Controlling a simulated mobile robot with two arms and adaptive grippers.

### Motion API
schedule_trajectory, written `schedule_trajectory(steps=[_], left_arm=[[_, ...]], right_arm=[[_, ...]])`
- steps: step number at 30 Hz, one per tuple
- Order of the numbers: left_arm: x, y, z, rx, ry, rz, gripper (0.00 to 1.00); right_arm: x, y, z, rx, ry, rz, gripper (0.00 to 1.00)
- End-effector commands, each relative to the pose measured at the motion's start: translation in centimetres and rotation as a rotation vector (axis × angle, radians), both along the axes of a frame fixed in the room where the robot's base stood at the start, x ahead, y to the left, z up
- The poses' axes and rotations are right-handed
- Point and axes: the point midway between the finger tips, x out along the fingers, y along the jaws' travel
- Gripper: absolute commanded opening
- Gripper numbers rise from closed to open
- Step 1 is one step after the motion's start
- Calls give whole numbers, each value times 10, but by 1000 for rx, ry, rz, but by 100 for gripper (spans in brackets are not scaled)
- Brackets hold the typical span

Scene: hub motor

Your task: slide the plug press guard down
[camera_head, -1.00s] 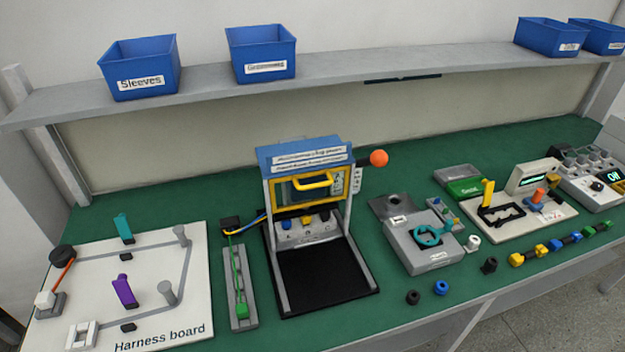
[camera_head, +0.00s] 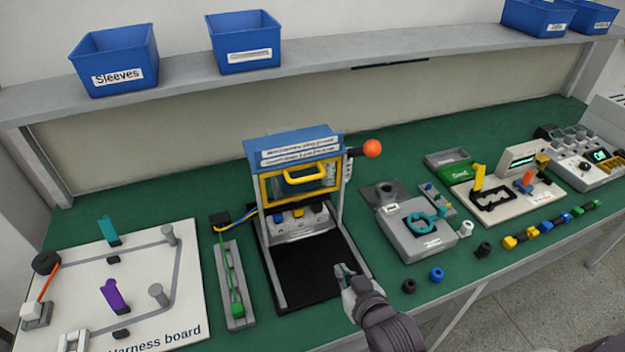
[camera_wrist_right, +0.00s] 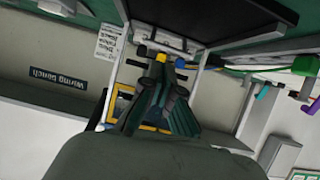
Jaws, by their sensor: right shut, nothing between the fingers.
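The plug press (camera_head: 301,145) has a blue top, grey posts and a black base plate (camera_head: 310,268). Its yellow-framed guard (camera_head: 268,190) with a yellow handle (camera_head: 312,172) sits raised, high between the posts. Below the guard are the press's blue and yellow parts on a light block (camera_head: 302,227). My right gripper (camera_head: 345,271) is shut and empty, over the front right of the black base plate, below and in front of the guard. In the right wrist view, my right gripper's fingers (camera_wrist_right: 163,82) partly cover the yellow guard frame (camera_wrist_right: 121,101). My left gripper is not in view.
An orange ball knob (camera_head: 372,148) sticks out at the press's upper right. A harness board (camera_head: 70,290) lies to the left, and a grey fixture with a teal ring (camera_head: 418,243) to the right. A shelf (camera_head: 180,92) with blue bins runs above the bench.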

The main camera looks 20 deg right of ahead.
Motion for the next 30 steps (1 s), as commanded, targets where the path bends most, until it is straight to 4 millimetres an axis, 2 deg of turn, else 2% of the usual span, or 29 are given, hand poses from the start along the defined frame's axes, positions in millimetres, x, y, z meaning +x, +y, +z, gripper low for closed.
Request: schedule_trajectory(steps=[3, 6, 9, 12, 16, 20, 23, 30], left_arm=[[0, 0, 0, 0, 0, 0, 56], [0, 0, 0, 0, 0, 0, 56], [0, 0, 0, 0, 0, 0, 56], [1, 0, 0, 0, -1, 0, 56], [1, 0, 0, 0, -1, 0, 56], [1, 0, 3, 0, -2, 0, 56], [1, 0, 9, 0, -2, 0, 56], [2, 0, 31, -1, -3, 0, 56]], right_arm=[[27, 1, 29, 18, -206, -14, 0], [45, 5, 64, 32, -429, -17, 0], [52, 9, 98, 45, -644, -13, 0], [51, 14, 123, 53, -806, -3, 0], [46, 19, 141, 59, -929, 8, 0], [48, 20, 150, 61, -967, 12, 0], [58, 20, 157, 61, -968, 12, 0], [101, 22, 184, 61, -967, 12, 0]])
